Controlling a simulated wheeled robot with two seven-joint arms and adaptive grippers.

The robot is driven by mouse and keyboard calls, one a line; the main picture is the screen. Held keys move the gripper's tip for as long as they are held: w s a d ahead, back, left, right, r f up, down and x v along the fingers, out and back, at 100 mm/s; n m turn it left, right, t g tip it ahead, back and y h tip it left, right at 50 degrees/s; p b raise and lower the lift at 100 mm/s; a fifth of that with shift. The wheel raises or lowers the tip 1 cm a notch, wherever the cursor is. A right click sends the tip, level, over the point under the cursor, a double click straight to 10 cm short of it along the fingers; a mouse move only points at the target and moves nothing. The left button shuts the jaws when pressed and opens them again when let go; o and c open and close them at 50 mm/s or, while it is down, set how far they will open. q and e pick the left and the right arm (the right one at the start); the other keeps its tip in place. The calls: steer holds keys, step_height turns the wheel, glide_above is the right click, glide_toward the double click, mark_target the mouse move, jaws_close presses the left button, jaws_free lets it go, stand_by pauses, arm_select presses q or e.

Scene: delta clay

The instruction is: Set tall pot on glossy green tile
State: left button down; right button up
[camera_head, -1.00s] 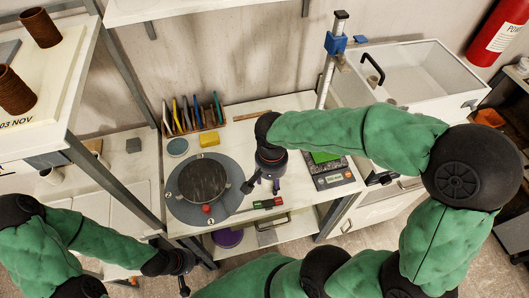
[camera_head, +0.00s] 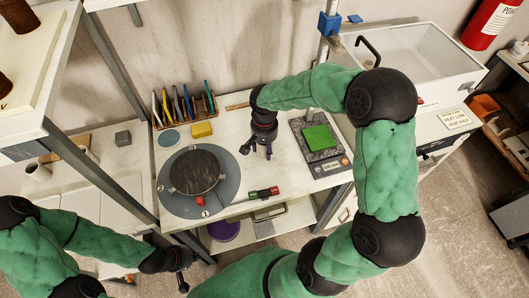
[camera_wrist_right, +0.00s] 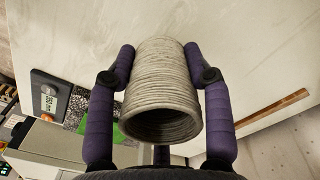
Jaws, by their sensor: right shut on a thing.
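My right gripper (camera_head: 257,150) is above the worktable, left of the glossy green tile (camera_head: 320,138). In the right wrist view, my right gripper (camera_wrist_right: 164,75) is shut on the tall pot (camera_wrist_right: 162,90), a grey, ribbed cylinder with its open rim toward the camera.
A turntable wheel (camera_head: 228,185) with a dark disc stands left of my right gripper. A yellow block (camera_head: 202,130) and a tool rack (camera_head: 162,120) are behind. A blue-clamped post rises behind the scale.

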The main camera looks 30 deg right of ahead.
mark_target(265, 152)
steer(key=shift+w+d+f+b, duration=0.1)
steer(key=shift+f+b, duration=0.4)
steer(key=shift+f, duration=1.2)
steer(key=shift+f, duration=0.15)
steer(key=o, duration=1.2)
